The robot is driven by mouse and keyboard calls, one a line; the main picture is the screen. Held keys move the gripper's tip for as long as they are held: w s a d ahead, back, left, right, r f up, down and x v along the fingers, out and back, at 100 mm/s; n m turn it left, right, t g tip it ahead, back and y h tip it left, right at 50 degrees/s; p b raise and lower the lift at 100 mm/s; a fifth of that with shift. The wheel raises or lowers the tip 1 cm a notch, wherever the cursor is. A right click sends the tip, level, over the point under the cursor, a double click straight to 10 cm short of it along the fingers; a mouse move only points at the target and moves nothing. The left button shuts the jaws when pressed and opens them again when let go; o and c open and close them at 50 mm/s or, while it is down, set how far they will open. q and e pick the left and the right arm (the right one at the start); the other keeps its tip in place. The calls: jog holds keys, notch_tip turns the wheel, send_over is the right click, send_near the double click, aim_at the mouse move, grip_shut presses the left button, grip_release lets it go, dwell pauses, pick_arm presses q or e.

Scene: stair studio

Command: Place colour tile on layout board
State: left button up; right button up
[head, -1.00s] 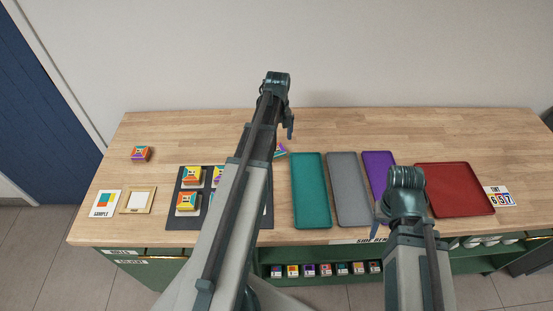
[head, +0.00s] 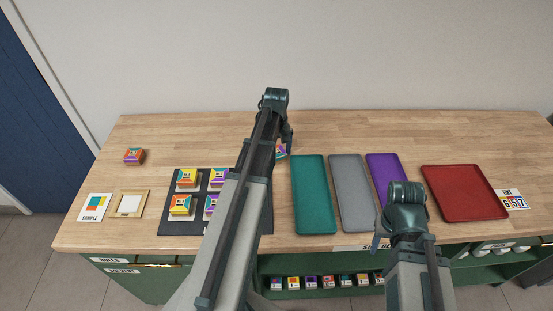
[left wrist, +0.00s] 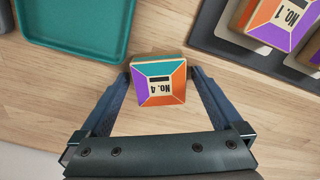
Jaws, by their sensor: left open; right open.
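A colour tile marked NO. 4 (left wrist: 160,84), with teal, orange and purple sides, rests on the wood worktop. In the left wrist view it sits between the open fingers of my left gripper (left wrist: 160,75), with a gap visible on the right side. In the head view the tile (head: 282,152) is mostly hidden behind my left gripper (head: 288,143). The dark layout board (head: 177,227) holds several tiles on pale pads, one marked NO. 1 (left wrist: 290,17). My left arm hides the board's right part. My right gripper (head: 376,242) is open and appears empty at the front.
Teal (head: 313,200), grey (head: 351,195), purple (head: 384,175) and red (head: 462,195) trays lie to the right of the board. A loose tile (head: 134,156), SAMPLE card (head: 94,207) and small frame (head: 142,205) are at the left. The back of the worktop is clear.

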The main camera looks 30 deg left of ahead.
pick_arm(q)
jog(key=shift+r, duration=0.1)
jog(key=c, duration=1.5)
jog(key=shift+r, duration=0.1)
notch_tip(320, 180, up, 10)
jog(key=p, duration=1)
